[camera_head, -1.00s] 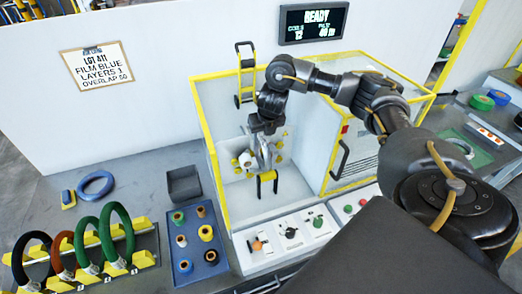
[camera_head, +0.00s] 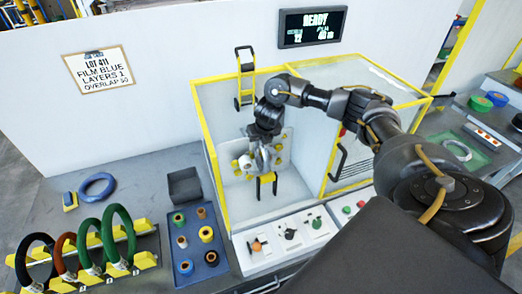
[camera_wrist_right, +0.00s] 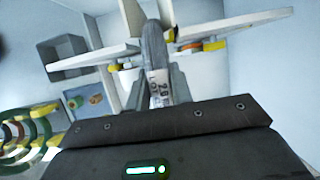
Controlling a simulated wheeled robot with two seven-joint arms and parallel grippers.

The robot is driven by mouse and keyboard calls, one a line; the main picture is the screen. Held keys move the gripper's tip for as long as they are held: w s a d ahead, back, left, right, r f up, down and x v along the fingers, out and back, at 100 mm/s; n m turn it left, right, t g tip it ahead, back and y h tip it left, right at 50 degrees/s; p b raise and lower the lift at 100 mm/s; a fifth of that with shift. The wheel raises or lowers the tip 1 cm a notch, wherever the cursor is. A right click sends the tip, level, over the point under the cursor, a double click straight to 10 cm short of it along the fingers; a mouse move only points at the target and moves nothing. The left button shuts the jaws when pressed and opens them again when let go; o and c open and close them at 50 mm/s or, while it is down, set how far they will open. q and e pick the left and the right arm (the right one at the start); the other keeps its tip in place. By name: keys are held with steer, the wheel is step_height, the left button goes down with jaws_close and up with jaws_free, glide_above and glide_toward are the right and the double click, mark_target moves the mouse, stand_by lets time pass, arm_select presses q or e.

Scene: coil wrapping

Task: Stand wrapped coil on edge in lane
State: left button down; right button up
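My right gripper (camera_head: 262,165) is inside the yellow-framed wrapping cell, near its back wall. In the right wrist view, its fingers (camera_wrist_right: 158,92) are closed on a grey coil (camera_wrist_right: 153,48) seen edge-on, with a white printed label (camera_wrist_right: 158,88) between them. In the head view the coil is small and mostly hidden by the gripper. At the lower left, several coils stand on edge in a yellow-blocked rack: a black one (camera_head: 21,258), a brown one and green ones, including the rightmost green coil (camera_head: 130,240). My left gripper is out of view.
The yellow-framed cell (camera_head: 209,140) surrounds my right gripper, with clear panels beside it. A blue tray (camera_head: 211,258) of small rolls, a grey bin (camera_head: 184,186) and a flat blue coil (camera_head: 84,192) lie on the bench to the left. Control panels (camera_head: 262,244) line the front.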

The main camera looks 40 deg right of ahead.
jaws_close()
steer(key=shift+r, duration=0.1)
stand_by(0.9)
